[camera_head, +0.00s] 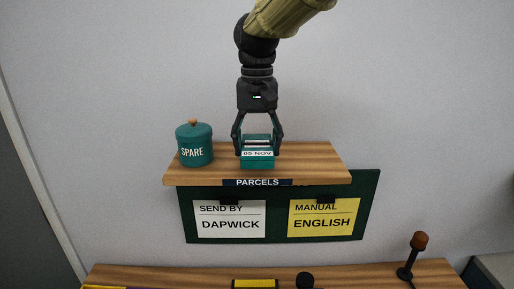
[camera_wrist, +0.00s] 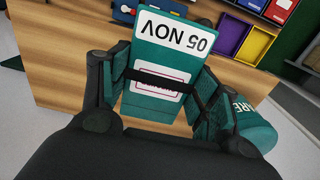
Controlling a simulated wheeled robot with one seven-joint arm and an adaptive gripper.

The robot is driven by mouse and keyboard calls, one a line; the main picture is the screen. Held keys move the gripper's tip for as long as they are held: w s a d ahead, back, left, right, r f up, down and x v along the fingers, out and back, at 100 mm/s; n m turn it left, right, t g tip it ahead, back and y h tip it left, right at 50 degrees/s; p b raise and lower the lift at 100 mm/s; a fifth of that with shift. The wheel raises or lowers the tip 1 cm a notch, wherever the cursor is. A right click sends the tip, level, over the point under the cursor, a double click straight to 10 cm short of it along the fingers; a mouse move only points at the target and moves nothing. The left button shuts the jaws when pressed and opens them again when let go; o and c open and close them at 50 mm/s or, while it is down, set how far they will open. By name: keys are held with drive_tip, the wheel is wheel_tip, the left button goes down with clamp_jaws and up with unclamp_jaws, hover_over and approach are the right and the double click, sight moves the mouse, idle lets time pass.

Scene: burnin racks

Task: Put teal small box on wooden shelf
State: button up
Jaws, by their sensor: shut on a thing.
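The teal small box (camera_head: 257,161) carries a white label reading "05 NOV". My gripper (camera_head: 257,148) points down and is shut on it, a finger on each side. In the wrist view the teal box (camera_wrist: 161,60) sits between the two fingers with its label toward the camera. The wooden shelf (camera_head: 315,162) has a "PARCELS" plate on its front edge. The box is over the middle of the shelf; I cannot tell whether its base touches the wood. In the wrist view the shelf's wood (camera_wrist: 70,72) shows around the box.
A teal lidded jar (camera_head: 194,146) marked "SPARE" stands on the shelf, left of the box. The shelf's right part is clear. Below hang a dark green board (camera_head: 277,228) with two notices, and a wooden counter (camera_head: 350,274) with a microphone-like object (camera_head: 412,256).

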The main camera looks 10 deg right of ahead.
sight(257, 136)
drive_tip(key=w+p, duration=0.1)
drive_tip(key=w, duration=0.1)
drive_tip(key=w+d+p, duration=0.1)
drive_tip(key=w, duration=0.1)
drive_tip(key=shift+w, duration=0.2)
drive_tip(key=shift+w+d+f+p, duration=0.1)
drive_tip(key=shift+w+f+p, duration=0.15)
drive_tip(key=shift+w+p, duration=0.15)
drive_tip(key=shift+f+p, duration=0.85)
drive_tip(key=shift+w+f+p, duration=0.1)
drive_tip(key=shift+f+p, duration=0.2)
drive_tip(key=shift+f, duration=0.6)
drive_tip(key=shift+f, duration=0.1)
drive_tip(key=o, duration=1.2)
drive_tip(key=shift+c, duration=0.2)
